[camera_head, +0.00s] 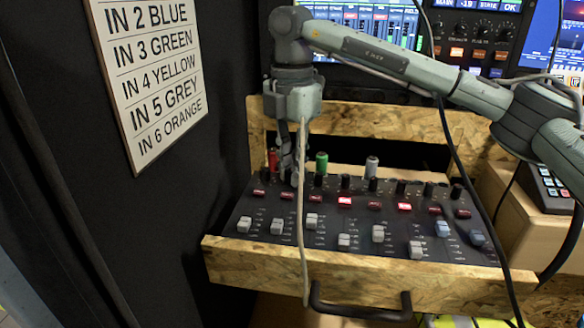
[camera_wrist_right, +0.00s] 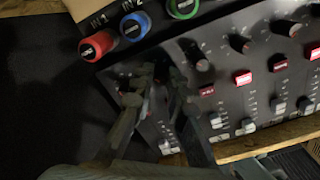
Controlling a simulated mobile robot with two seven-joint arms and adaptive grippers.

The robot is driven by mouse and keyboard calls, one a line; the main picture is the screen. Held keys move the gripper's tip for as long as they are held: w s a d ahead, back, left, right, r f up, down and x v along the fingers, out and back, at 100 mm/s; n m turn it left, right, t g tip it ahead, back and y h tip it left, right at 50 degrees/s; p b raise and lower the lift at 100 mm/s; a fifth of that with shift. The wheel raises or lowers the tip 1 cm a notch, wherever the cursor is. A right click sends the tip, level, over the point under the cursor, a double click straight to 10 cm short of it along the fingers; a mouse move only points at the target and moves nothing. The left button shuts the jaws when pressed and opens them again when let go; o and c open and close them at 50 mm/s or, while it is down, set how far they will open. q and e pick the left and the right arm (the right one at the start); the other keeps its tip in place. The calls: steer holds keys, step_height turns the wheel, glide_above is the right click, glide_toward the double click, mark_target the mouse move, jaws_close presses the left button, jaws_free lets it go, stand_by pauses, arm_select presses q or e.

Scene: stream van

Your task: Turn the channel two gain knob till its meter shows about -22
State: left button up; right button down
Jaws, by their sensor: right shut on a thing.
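The dark mixer panel (camera_head: 330,215) has a row of small black knobs at its back, with a coloured plug behind several channels. My right gripper (camera_head: 291,172) points down from above and is shut on the second knob from the left, the channel two gain knob. The fingers mostly hide that knob; they also show in the right wrist view (camera_wrist_right: 158,88), below the blue IN 2 plug (camera_wrist_right: 135,25). The screen (camera_head: 375,18) with level meters stands behind; my arm covers part of it and its channel two number is too small to read. My left gripper is out of view.
The red plug (camera_head: 273,159), green plug (camera_head: 321,163) and grey plug (camera_head: 372,166) stand behind the knobs. Neighbouring knobs are close on both sides. A wooden drawer front (camera_head: 260,262) with a black handle (camera_head: 360,312) borders the panel. Several cables hang across it.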

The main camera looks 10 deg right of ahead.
steer(key=shift+r, duration=0.1)
stand_by(0.3)
steer(key=c, duration=1.5)
jaws_free()
step_height(320, 180, up, 12)
